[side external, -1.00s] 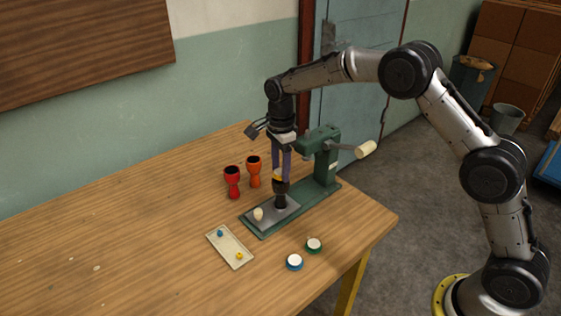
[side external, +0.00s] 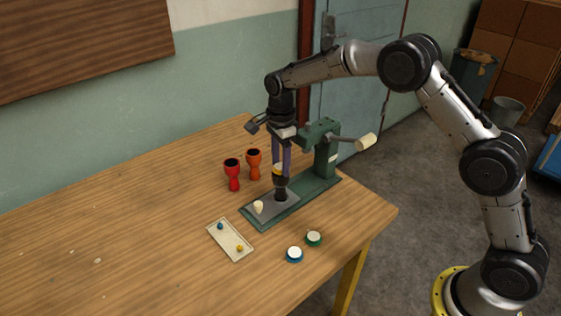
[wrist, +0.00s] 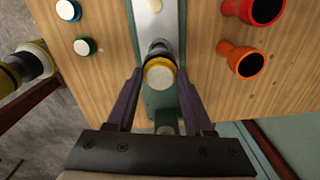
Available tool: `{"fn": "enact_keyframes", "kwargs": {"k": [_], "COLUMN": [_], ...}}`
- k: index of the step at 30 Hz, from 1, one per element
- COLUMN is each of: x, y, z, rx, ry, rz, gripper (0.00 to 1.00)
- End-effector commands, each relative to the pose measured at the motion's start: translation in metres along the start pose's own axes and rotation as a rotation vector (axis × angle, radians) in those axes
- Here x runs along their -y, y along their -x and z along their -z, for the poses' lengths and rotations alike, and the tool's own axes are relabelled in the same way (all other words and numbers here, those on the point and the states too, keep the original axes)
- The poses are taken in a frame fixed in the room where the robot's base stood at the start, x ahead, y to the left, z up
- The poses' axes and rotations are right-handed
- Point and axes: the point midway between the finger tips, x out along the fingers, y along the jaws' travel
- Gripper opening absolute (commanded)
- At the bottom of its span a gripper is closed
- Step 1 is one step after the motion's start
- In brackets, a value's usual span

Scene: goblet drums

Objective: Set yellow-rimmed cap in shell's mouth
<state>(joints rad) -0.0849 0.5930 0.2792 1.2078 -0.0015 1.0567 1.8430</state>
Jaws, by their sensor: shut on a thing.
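The yellow-rimmed cap (wrist: 159,74) has a pale top and sits between the purple fingers of my gripper (wrist: 159,80) in the wrist view. My gripper (side external: 281,170) points straight down in the side view and is shut on the cap, whose yellow edge (side external: 278,169) shows between the fingertips. A black goblet-shaped shell (side external: 281,184) stands upright on the grey plate of the green press, directly under the cap. The cap is at the shell's mouth; I cannot tell whether it is seated in it.
The green press (side external: 326,160) with its cream-handled lever (side external: 365,141) stands close behind my gripper. A red goblet (side external: 233,174) and an orange goblet (side external: 254,164) stand to the left. A blue-rimmed cap (side external: 295,255), a green-rimmed cap (side external: 314,238) and a pale tray (side external: 231,240) lie in front.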

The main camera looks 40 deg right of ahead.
Motion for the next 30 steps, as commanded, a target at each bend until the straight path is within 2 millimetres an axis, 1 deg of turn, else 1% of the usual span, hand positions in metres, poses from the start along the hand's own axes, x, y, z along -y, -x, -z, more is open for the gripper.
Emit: {"fn": "enact_keyframes", "kwargs": {"k": [27,28,30], "x": [-0.0002,-0.0002,-0.0002], "y": [-0.0033,-0.0033,-0.0033], "z": [0.0000,0.0000,0.0000], "rx": [0.000,0.000,0.000], "ry": [0.000,0.000,0.000], "rz": [0.000,0.000,0.000], "gripper": [0.01,0.58,0.70]}}
